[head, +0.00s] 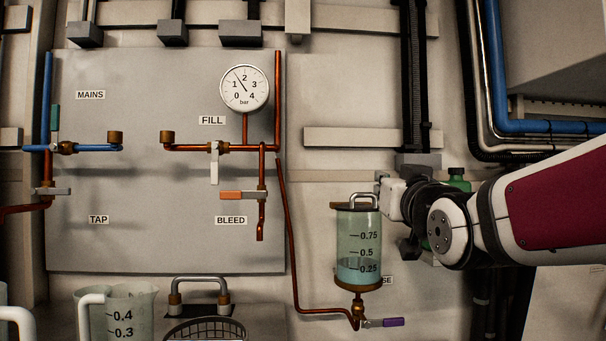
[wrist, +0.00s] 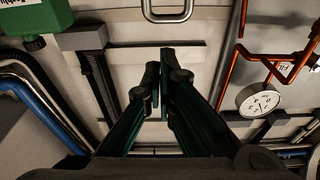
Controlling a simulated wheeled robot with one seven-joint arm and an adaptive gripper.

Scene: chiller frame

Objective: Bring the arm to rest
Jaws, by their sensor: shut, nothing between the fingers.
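My gripper (wrist: 160,78) shows in the wrist view with its two dark green fingers together and nothing between them. In the head view my arm comes in from the right, and my wrist is beside the clear dosing vessel (head: 358,230), at its upper right. The fingers are mostly hidden there. The vessel holds pale blue liquid a little above the 0.25 mark. Its metal handle (head: 363,198) is at the top; a metal loop (wrist: 167,10) also shows ahead of the fingers in the wrist view. I cannot tell whether my wrist touches the vessel.
A green container (head: 457,179) stands behind my wrist. The panel at left carries copper pipes, valve levers and a pressure gauge (head: 244,88) reading between 1 and 2. A purple-handled valve (head: 383,322) is below the vessel. A measuring jug (head: 122,310) stands at lower left.

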